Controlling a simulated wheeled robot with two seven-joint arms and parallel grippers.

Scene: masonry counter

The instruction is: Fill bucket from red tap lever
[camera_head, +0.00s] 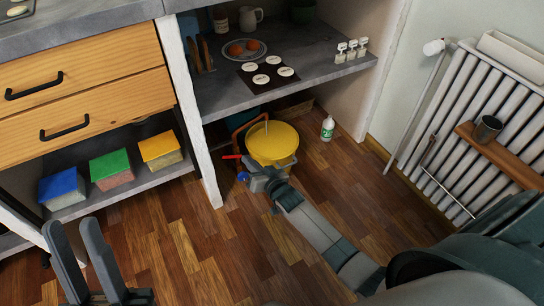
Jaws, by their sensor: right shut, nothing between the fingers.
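A yellow bucket (284,133) stands on the floor beneath the counter, upright, with its inside facing up towards me. The red lever (231,157) shows just left of the bucket, and a small blue part (243,176) is below it. My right gripper (250,168) is shut and empty, at the bucket's near left side, close to the red lever. I cannot tell whether it touches either. The gripper and its wrist hide part of the tap area. My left gripper (76,224) is open and empty at the lower left, far from the bucket.
The grey counter (225,97) overhangs the bucket, with a white post (200,130) to the left. A white-green bottle (327,128) stands right of the bucket. Coloured boxes (111,168) fill a low shelf. A radiator (440,130) is at right. The wooden floor (185,235) is clear between my grippers.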

